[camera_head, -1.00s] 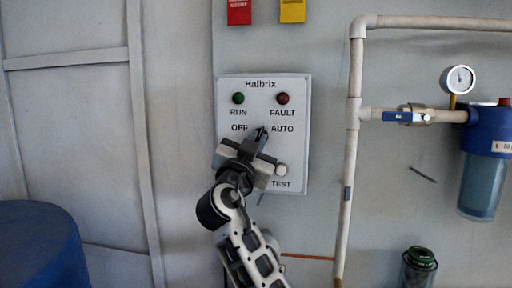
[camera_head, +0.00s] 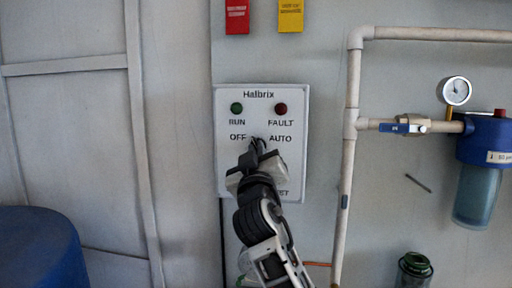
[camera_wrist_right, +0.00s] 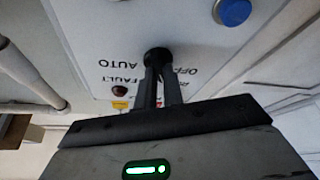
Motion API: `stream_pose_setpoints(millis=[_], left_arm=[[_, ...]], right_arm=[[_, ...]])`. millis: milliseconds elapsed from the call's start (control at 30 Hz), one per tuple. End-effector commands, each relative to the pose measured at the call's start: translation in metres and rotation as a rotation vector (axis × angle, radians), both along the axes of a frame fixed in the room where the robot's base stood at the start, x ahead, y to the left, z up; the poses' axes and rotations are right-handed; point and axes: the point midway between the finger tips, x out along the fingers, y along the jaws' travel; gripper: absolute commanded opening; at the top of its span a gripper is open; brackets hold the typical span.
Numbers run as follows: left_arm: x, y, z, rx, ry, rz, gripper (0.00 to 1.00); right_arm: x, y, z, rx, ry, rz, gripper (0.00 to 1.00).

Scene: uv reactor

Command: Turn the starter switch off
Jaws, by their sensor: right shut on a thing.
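The starter switch is a small black knob on the white Halbrix panel (camera_head: 225,180), between the OFF and AUTO labels. In the head view my right gripper (camera_head: 258,142) covers most of it. In the right wrist view the round black knob (camera_wrist_right: 157,55) sits at the tips of my right gripper (camera_wrist_right: 155,75). Its two fingers are shut on the knob. AUTO and OFF appear upside down on either side of it. The knob's pointing direction is hidden. My left gripper is in neither view.
A green RUN lamp (camera_head: 237,107) and a red FAULT lamp (camera_head: 281,108) sit above the switch. A blue button (camera_wrist_right: 233,12) shows in the wrist view. A pale pipe (camera_head: 349,170) runs right of the panel. A blue barrel (camera_head: 40,250) stands at lower left.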

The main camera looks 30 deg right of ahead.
Motion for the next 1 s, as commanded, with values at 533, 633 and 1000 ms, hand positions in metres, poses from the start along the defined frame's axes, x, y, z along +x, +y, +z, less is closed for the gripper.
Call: stream_pose_setpoints(millis=[533, 633, 1000], left_arm=[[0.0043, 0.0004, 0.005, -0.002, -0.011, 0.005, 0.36], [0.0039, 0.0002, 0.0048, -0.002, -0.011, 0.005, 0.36], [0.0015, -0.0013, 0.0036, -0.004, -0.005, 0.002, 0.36]], right_arm=[[-0.0003, 0.0, -0.0006, -0.066, 0.051, 0.0, 0.0], [-0.0002, 0.0, -0.0006, -0.066, 0.051, 0.0, 0.0], [-0.0001, -0.0001, -0.0004, -0.065, 0.05, -0.001, 0.31]])
